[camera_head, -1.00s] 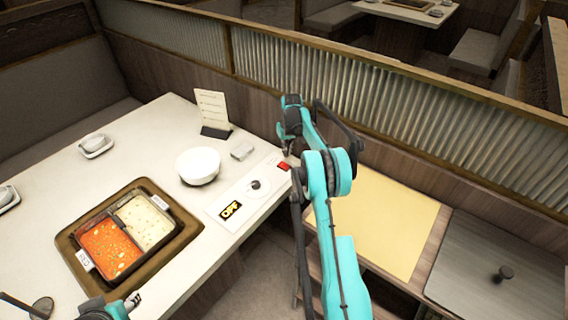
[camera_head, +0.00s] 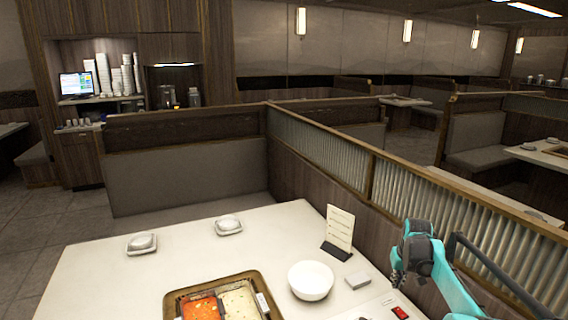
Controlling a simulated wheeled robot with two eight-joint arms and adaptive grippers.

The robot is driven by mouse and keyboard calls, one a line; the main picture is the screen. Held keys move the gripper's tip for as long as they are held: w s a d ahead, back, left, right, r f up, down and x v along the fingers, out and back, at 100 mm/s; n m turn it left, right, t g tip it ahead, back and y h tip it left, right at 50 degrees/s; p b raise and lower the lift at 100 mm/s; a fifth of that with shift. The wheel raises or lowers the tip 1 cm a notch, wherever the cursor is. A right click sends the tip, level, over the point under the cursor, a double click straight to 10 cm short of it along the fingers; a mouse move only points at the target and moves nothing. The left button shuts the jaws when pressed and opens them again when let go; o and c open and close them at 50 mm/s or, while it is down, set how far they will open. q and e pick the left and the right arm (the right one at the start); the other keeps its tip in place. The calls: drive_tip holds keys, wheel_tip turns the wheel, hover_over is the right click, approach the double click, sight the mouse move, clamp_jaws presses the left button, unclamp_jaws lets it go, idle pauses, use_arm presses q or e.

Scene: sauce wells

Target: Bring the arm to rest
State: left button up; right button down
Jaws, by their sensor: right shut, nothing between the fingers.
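My right arm comes in at the lower right, turquoise and dark. Its right gripper (camera_head: 398,275) hangs over the right edge of the white table, close to the red switch (camera_head: 400,312). It is shut, with nothing seen in it. My left gripper is not in this view.
The white table (camera_head: 105,290) holds a split pot with red and pale soup (camera_head: 240,303), a white bowl (camera_head: 310,281), a menu card (camera_head: 340,228) and a small grey box (camera_head: 358,280). Two small dishes (camera_head: 228,225) stand at the back. A ribbed partition (camera_head: 320,150) runs along the right.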

drive_tip(key=s+a+r+t, duration=0.1)
drive_tip(key=s+a+r, duration=0.4)
drive_tip(key=s+a, duration=0.3)
drive_tip(key=s+a+r+t, duration=0.1)
drive_tip(key=s+a+r, duration=0.35)
drive_tip(key=s, duration=0.55)
drive_tip(key=s+a+f+t, duration=0.1)
drive_tip(key=s+a+f, duration=0.2)
drive_tip(key=s, duration=0.5)
drive_tip(key=s+a+f+n+t, duration=0.1)
drive_tip(key=s+a+f, duration=0.2)
drive_tip(key=s, duration=0.5)
drive_tip(key=shift+a+f+y, duration=0.25)
drive_tip(key=shift+a+y, duration=0.05)
drive_tip(key=shift+a, duration=0.1)
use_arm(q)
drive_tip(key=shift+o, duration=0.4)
